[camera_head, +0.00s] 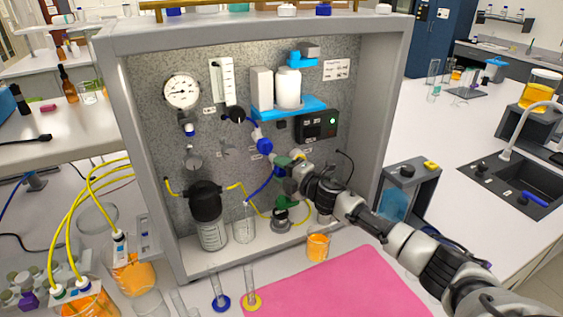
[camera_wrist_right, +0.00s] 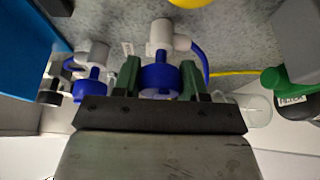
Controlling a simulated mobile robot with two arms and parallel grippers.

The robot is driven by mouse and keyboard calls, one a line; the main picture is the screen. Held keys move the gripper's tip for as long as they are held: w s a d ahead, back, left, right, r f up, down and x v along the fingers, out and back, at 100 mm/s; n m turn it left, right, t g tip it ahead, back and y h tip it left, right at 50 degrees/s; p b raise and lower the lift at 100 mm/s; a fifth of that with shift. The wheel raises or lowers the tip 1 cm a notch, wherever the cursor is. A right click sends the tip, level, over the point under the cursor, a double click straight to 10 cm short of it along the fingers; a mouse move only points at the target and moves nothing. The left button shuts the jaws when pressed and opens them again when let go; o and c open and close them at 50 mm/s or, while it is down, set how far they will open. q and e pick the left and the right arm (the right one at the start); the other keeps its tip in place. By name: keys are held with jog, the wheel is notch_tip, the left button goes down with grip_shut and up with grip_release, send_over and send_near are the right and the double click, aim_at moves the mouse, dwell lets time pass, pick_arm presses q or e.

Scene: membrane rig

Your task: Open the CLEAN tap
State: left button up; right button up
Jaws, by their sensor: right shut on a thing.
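My right gripper (camera_head: 284,166) is at the rig's back panel, its arm coming in from the lower right. In the right wrist view its two green fingers (camera_wrist_right: 160,80) are shut on a blue tap knob (camera_wrist_right: 160,77), one on each side. This knob sits under a white valve body (camera_wrist_right: 160,38) with a blue tube. A second blue knob (camera_wrist_right: 90,88) with a white body is to the left, apart from the fingers. In the head view a blue tap (camera_head: 264,145) shows just above the gripper. The tap labels are too small to read. My left gripper is out of view.
The grey rig frame (camera_head: 148,200) surrounds the panel on its sides. A blue shelf (camera_head: 290,108) is above the gripper. A black-topped filter housing (camera_head: 206,202), glassware and yellow tubes are below and left. A beaker of orange liquid (camera_head: 318,246) stands by a pink mat (camera_head: 345,285).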

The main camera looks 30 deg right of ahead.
jog(key=shift+n+g+p, duration=0.4)
jog(key=shift+n+p, duration=0.4)
jog(key=shift+f, duration=0.1)
jog(key=o, duration=0.9)
jog(key=shift+o, duration=0.2)
jog(key=shift+s, duration=0.1)
jog(key=b+v, duration=0.4)
jog(key=v, duration=0.6)
jog(key=shift+s, duration=0.35)
